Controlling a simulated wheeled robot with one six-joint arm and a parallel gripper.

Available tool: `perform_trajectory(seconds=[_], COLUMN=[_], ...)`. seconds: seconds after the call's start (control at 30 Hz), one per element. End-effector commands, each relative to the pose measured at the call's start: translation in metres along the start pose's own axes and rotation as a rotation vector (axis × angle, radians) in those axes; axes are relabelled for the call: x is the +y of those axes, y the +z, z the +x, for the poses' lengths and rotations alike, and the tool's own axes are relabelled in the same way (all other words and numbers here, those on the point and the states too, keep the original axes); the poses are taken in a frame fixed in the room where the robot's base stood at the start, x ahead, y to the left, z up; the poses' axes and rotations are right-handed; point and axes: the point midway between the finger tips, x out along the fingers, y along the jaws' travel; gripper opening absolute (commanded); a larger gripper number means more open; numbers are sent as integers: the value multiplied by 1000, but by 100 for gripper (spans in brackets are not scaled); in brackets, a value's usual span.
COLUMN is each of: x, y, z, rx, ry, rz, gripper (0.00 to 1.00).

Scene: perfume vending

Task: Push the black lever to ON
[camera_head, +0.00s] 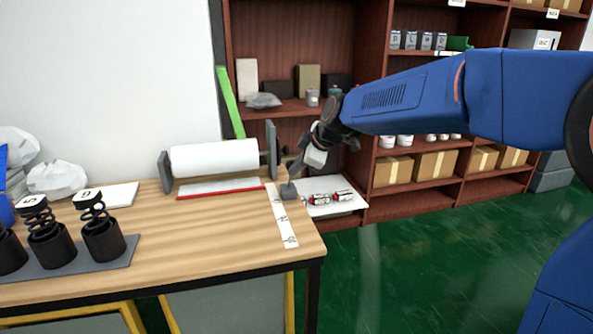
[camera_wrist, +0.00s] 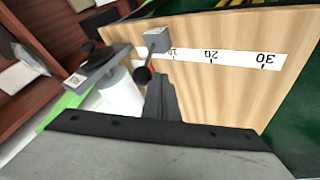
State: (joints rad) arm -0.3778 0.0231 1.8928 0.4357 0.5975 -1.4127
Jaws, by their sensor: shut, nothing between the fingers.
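My gripper (camera_head: 298,168) reaches down over the right end of the wooden table, close to the paper roll's right bracket. In the wrist view its fingers (camera_wrist: 160,82) are together with nothing between them. No black lever marked ON can be made out for certain. A small dark rounded piece with red beside it (camera_wrist: 144,74) shows just left of the fingertips; I cannot tell whether it is the lever. A grey block (camera_wrist: 157,40) sits beyond the fingertips and also shows in the head view (camera_head: 288,190). No ON marking is readable.
The white paper roll (camera_head: 215,158) stands between dark brackets, with a red-edged strip (camera_head: 220,193) in front. A ruler strip (camera_head: 283,218) runs along the wooden table (camera_head: 200,245). Spring holders (camera_head: 103,240) stand at left. Shelves (camera_head: 430,190) stand behind; the table's middle is clear.

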Motion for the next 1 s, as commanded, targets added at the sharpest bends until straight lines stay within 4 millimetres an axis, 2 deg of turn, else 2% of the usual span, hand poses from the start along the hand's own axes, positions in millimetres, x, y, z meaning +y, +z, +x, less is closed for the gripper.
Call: perform_trajectory(seconds=[0.47, 1.0], x=[8, 53], y=[-4, -22], z=[0, 11], rx=[-21, -155], ry=[-43, -323], rz=[14, 111], gripper=[0, 0])
